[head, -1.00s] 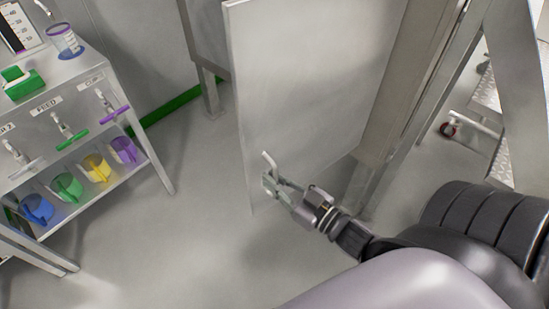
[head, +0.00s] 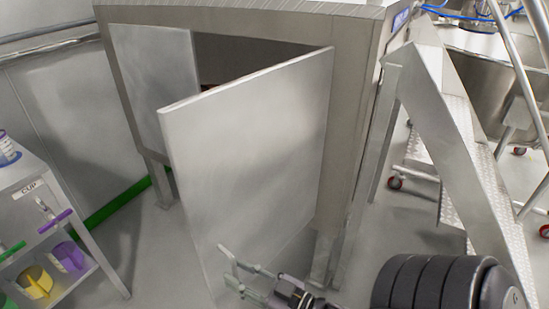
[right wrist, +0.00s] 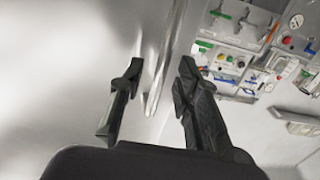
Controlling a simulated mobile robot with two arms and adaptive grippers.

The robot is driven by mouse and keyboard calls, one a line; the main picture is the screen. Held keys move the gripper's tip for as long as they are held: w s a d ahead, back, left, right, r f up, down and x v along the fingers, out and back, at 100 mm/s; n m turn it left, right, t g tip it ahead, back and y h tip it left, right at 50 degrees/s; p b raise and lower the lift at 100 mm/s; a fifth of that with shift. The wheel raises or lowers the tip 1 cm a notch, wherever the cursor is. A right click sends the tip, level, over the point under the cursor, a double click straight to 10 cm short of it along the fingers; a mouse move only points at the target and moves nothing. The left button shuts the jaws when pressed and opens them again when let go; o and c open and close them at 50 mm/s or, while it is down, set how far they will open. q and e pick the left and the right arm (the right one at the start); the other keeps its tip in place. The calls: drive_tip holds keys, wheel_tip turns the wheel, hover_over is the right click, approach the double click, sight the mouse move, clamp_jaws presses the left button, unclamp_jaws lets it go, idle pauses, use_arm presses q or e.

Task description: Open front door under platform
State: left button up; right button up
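The front door (head: 250,150) under the platform is a flat grey metal panel. It stands swung outward from the platform frame (head: 355,120), with a dark opening behind its top edge. A bent metal handle (head: 227,258) sits low on its face near the free edge. My right gripper (head: 243,278) is at this handle. In the right wrist view my right gripper (right wrist: 160,72) has its black fingers apart, with a metal bar (right wrist: 163,75) between them. I cannot see clear contact on both sides. My left gripper is not in view.
A second panel (head: 158,85) is at the left of the opening. A shelf rack (head: 85,245) with coloured scoops stands at the left. Metal stairs (head: 465,150) and a wheeled frame are at the right. Grey floor is clear between rack and door.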

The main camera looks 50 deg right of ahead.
drive_tip(key=v, duration=1)
wheel_tip(320, 180, down, 21)
drive_tip(key=w+d+m+g+h, duration=0.1)
drive_tip(key=d+m+g+h, duration=0.1)
drive_tip(key=g+h, duration=0.3)
drive_tip(key=s+a+f+g, duration=0.2)
drive_tip(key=a+f+g, duration=0.1)
drive_tip(key=f, duration=0.3)
drive_tip(key=s+a+f+n+g, duration=0.1)
drive_tip(key=s+a+f+g, duration=0.25)
drive_tip(key=f, duration=0.25)
drive_tip(key=s+a+f+g, duration=0.1)
drive_tip(key=a+f+g, duration=0.1)
drive_tip(key=f+g, duration=0.3)
use_arm(q)
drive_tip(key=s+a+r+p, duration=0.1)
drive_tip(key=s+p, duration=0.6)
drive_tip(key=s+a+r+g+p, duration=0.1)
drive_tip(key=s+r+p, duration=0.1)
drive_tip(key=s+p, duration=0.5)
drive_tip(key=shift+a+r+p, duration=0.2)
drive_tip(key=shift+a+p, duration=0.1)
drive_tip(key=shift+p, duration=0.05)
use_arm(e)
drive_tip(key=s+d+r, duration=0.2)
drive_tip(key=s, duration=1.3)
drive_tip(key=shift+d, duration=0.4)
